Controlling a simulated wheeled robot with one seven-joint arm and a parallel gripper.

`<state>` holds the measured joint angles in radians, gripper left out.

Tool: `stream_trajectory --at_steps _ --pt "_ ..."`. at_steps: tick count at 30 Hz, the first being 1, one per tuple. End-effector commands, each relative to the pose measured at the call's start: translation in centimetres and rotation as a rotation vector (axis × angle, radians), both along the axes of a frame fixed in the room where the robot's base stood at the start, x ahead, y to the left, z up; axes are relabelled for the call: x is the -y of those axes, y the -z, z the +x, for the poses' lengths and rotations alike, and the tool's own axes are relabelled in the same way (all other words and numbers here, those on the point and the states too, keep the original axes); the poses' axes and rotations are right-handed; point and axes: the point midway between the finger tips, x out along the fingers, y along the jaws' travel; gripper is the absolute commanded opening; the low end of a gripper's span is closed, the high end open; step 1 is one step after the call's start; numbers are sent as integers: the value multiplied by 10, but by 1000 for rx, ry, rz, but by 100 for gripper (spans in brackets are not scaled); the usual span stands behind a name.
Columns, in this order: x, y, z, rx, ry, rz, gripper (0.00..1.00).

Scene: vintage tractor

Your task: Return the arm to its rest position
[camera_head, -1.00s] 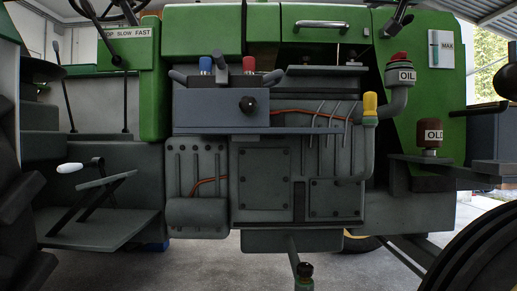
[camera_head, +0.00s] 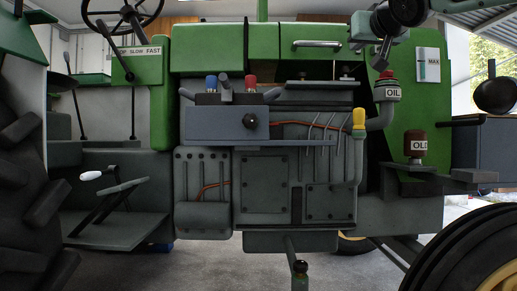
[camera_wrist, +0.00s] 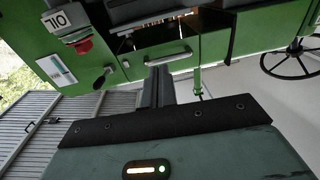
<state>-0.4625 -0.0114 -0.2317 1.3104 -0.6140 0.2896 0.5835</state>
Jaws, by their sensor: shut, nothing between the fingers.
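My gripper (camera_head: 382,60) hangs at the upper right of the head view, below my dark arm links, in front of the tractor's green panel. In the picture its tip appears just above the red cap (camera_head: 387,75) of the OIL filler (camera_head: 393,93); the real gap cannot be told. In the wrist view the grey fingers (camera_wrist: 158,86) are together and hold nothing. That view is upside down and shows the red OIL cap (camera_wrist: 84,46) at the upper left, apart from the fingers.
The green tractor (camera_head: 225,50) fills the middle. A blue-grey tray (camera_head: 215,124) with red and blue caps juts out, and a yellow-capped tube (camera_head: 359,118) stands beside it. An OLD-labelled brown canister (camera_head: 415,143) sits at right. A large tyre (camera_head: 470,250) is at lower right.

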Motion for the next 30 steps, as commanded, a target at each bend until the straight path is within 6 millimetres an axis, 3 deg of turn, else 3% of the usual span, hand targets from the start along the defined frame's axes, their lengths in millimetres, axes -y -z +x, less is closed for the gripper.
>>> stream_trajectory --at_steps 8,11,13,17,21,25,30 --pt "-53 79 -5 -266 -93 -40 0" --pt "-79 124 -21 -412 -144 -74 0" --pt "-99 161 -43 -535 -190 -110 0" --pt "-127 232 -101 -771 -277 -193 0" --pt "-137 295 -180 -1010 -361 -294 0" --pt "-130 337 -252 -1200 -421 -384 0" --pt "-109 368 -330 -1390 -474 -482 0"
